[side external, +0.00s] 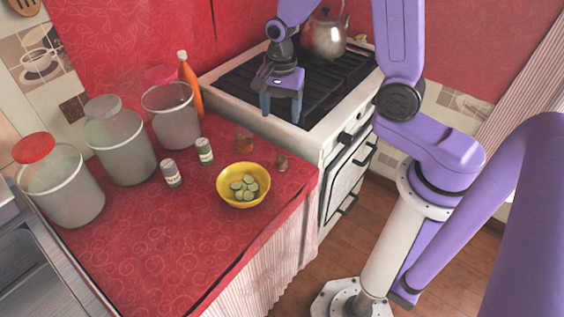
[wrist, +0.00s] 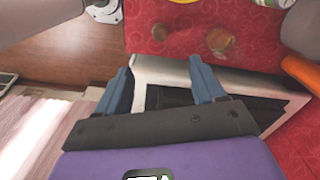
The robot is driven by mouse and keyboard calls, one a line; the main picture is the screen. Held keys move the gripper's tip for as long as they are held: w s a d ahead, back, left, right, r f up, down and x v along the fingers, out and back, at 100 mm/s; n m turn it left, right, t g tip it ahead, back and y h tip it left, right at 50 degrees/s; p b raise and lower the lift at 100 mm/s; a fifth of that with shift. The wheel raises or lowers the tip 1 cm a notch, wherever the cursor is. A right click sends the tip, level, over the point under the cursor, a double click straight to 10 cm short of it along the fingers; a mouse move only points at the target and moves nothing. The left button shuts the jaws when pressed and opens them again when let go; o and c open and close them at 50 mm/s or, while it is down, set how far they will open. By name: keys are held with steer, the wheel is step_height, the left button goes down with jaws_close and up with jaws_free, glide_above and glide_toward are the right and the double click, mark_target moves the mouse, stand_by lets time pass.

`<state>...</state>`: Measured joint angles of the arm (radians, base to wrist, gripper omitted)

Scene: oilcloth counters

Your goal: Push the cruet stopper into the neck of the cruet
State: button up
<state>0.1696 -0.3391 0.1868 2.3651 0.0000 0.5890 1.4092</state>
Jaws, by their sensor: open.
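A small amber glass piece (side external: 244,143), which looks like the cruet, stands on the red oilcloth behind the yellow bowl. It also shows in the wrist view (wrist: 220,40). A smaller brown piece (side external: 282,161), likely the stopper, sits apart from it near the counter's stove-side edge and shows in the wrist view (wrist: 160,31). Both are too small to make out the cruet's neck clearly. My gripper (side external: 281,108) is open and empty above the stove's near edge, beyond both pieces. Its two blue fingers (wrist: 160,70) point toward the counter in the wrist view.
A yellow bowl (side external: 231,199) of green slices stands in front of the cruet. Two shakers (side external: 172,173) (side external: 205,151), several large canisters (side external: 120,152) and an orange bottle (side external: 189,85) stand to the left. The stove (side external: 321,137) adjoins the counter, with a kettle (side external: 326,38) on it.

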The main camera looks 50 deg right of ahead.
mark_target(282, 157)
steer(key=shift+d+f, duration=0.2)
steer(key=shift+f, duration=8.55)
steer(key=c, duration=1.1)
